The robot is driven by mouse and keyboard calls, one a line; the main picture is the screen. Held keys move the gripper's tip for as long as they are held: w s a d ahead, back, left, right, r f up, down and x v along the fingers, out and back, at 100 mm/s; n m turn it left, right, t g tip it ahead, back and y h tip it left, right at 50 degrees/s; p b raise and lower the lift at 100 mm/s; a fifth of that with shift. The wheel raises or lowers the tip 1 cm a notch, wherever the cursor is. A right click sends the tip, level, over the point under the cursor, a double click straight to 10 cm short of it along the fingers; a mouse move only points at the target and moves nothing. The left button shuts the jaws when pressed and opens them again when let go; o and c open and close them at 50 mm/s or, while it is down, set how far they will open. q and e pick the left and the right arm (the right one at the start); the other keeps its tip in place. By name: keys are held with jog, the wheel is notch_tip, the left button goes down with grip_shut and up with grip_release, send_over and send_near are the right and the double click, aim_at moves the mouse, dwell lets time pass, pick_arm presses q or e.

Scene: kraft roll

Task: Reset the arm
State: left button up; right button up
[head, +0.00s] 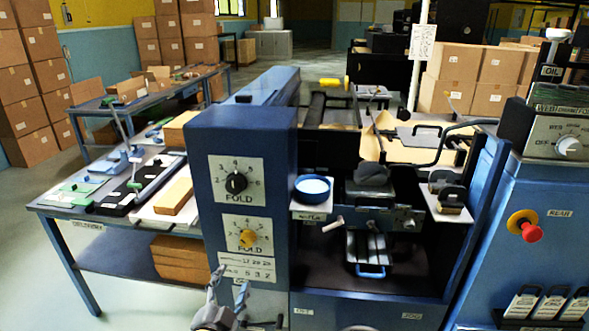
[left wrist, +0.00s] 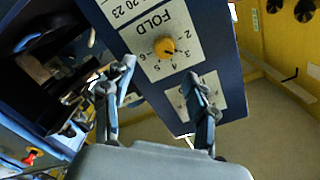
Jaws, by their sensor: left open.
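My left gripper (head: 227,296) is low in the head view, in front of the blue machine's panel, below the lower FOLD dial. In the left wrist view my left gripper (left wrist: 163,88) has its two fingers spread apart with nothing between them. The yellow FOLD knob (left wrist: 164,47) shows beyond the fingertips there, and it also shows in the head view (head: 248,238). A black FOLD knob (head: 236,183) sits above it on the blue panel (head: 205,225). My right gripper is not in view.
A table (head: 55,211) with tools and cardboard blocks stands left of the machine. A red knob (head: 524,227) sticks out from the blue cabinet (head: 500,260) at right. Open floor lies at lower left.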

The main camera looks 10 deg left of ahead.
pick_arm(q)
jog(key=s+f+n+g, duration=0.1)
jog(key=s+f+g, duration=0.2)
jog(key=f, duration=0.8)
jog(key=s+f+n+g, duration=0.1)
jog(key=s+f+g, duration=0.1)
jog(key=f, duration=0.9)
jog(key=s+a+f+n+g, duration=0.1)
jog(key=s+f+g, duration=0.1)
jog(key=s+f, duration=0.5)
jog(key=s+a+f+n+g, duration=0.1)
jog(key=s+f+g, duration=0.1)
jog(key=s+f, duration=0.5)
jog(key=s+f+n+g, duration=0.1)
jog(key=s+f+g, duration=0.1)
jog(key=s+f, duration=0.4)
jog(key=s+a+f+n+g, duration=0.1)
jog(key=s+f+g, duration=0.2)
jog(key=s, duration=1.1)
jog(key=s+f+n+g, duration=0.1)
jog(key=s+f+g, duration=0.1)
jog(key=s+f, duration=0.7)
jog(key=shift+s+a+g+y, duration=0.2)
jog(key=shift+s+g+y, duration=0.1)
jog(key=shift+s+g, duration=0.15)
